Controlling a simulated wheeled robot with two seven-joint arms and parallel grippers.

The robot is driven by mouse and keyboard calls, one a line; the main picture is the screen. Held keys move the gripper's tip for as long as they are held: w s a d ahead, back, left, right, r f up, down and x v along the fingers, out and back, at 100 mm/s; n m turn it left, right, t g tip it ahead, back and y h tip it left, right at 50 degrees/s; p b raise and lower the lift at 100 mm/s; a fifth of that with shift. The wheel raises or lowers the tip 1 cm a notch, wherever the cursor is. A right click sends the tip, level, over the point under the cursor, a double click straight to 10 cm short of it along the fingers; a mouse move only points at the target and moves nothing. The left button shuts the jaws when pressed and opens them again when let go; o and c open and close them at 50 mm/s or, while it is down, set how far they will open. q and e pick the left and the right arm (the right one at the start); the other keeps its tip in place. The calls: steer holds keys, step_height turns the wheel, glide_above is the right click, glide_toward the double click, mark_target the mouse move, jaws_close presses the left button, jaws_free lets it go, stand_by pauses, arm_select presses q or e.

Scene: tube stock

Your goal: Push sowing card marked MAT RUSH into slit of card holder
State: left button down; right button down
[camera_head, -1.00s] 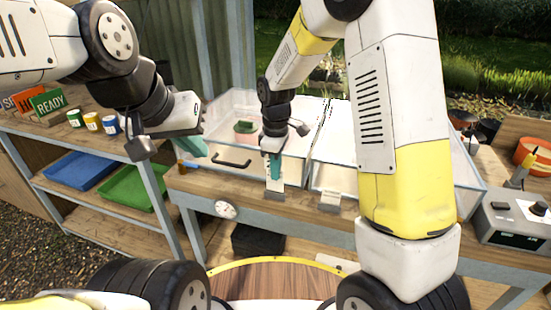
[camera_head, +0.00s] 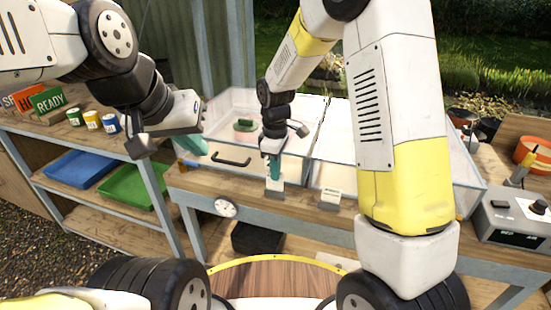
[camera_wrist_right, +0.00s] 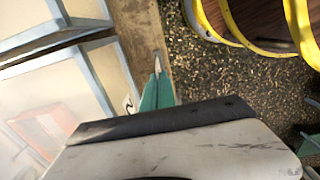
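My right gripper (camera_head: 273,168) has its teal fingers pointing down at the front edge of the bench. It is shut on a small white card (camera_head: 276,184), which stands upright at the grey card holder (camera_head: 274,196). In the right wrist view, the fingers (camera_wrist_right: 157,84) come together with the card's thin pale edge (camera_wrist_right: 157,64) between their tips. The card's lettering is not readable, and whether its lower edge is inside the slit cannot be made out. My left gripper (camera_head: 195,146) hangs left of the glass-sided case, away from the card; its finger gap is not clear.
A second holder with a white card (camera_head: 331,195) stands to the right. Glass-sided cases (camera_head: 232,163) stand behind. A round dial (camera_head: 225,208) is on the bench front. A grey control box (camera_head: 513,220) is at far right. Shelves with trays (camera_head: 78,168) are at left.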

steer(key=c, duration=2.1)
jaws_free()
steer(key=shift+f, duration=1.1)
steer(key=shift+c, duration=0.2)
steer(key=o, duration=1.5)
steer(key=shift+o, duration=0.2)
steer(key=shift+r, duration=0.2)
steer(key=shift+r, duration=1.05)
steer(key=shift+r, duration=0.1)
steer(key=shift+r, duration=2.7)
